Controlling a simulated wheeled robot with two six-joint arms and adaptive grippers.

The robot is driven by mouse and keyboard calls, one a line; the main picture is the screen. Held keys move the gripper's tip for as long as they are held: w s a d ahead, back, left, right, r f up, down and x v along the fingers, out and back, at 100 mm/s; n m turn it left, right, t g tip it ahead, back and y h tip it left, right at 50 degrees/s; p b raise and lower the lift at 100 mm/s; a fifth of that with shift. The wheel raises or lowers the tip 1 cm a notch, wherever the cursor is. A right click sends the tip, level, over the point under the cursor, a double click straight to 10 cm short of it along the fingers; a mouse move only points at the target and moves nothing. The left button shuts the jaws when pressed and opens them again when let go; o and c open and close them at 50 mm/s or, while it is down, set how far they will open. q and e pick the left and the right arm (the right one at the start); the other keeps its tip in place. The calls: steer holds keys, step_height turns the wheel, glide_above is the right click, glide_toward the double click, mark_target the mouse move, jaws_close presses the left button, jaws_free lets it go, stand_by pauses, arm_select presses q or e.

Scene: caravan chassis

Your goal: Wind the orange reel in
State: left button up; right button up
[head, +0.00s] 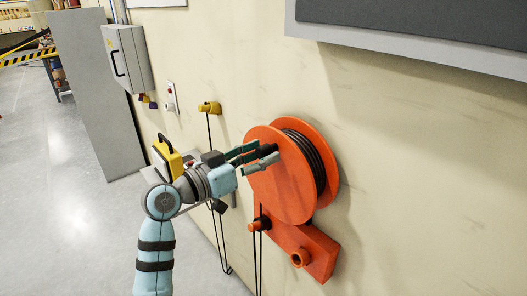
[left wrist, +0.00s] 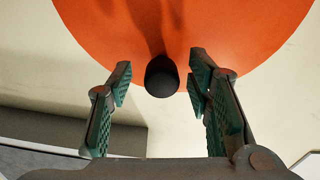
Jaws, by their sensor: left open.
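The orange reel (head: 281,178) is mounted on the wall, with black cable wound between its two discs. Its near disc fills the top of the left wrist view (left wrist: 110,28). A black crank knob (left wrist: 162,76) sticks out from that disc. My left gripper (head: 264,153) is at the disc's upper left side in the head view. In the left wrist view its green-padded fingers (left wrist: 160,88) are open, one on each side of the knob, with gaps to it. In the head view the fingers mostly hide the knob. My right gripper is not in view.
An orange bracket (head: 318,254) sits below the reel, with a black cable hanging by it. A yellow wall fitting (head: 209,107) holds another hanging cable. A grey box (head: 126,58) is on the wall farther left. The floor at left is clear.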

mark_target(261, 143)
arm_select(q)
steer(key=shift+w+d, duration=0.3)
steer(key=shift+w, duration=0.1)
jaws_close()
steer(key=shift+w+a, duration=0.1)
steer(key=shift+w+a+r+n+p, duration=0.1)
steer(key=shift+w+a+n+p, duration=0.4)
steer(key=shift+n, duration=0.4)
steer(key=shift+w+a+n+p, duration=0.3)
steer(key=shift+n+p, duration=0.05)
steer(key=shift+n, duration=0.35)
steer(key=shift+w+a+f+n, duration=0.35)
steer(key=shift+w+a+n, duration=0.15)
steer(key=shift+n, duration=0.45)
steer(key=shift+w+a+f+n, duration=0.3)
steer(key=shift+w+a+n, duration=0.2)
steer(key=shift+n, duration=0.45)
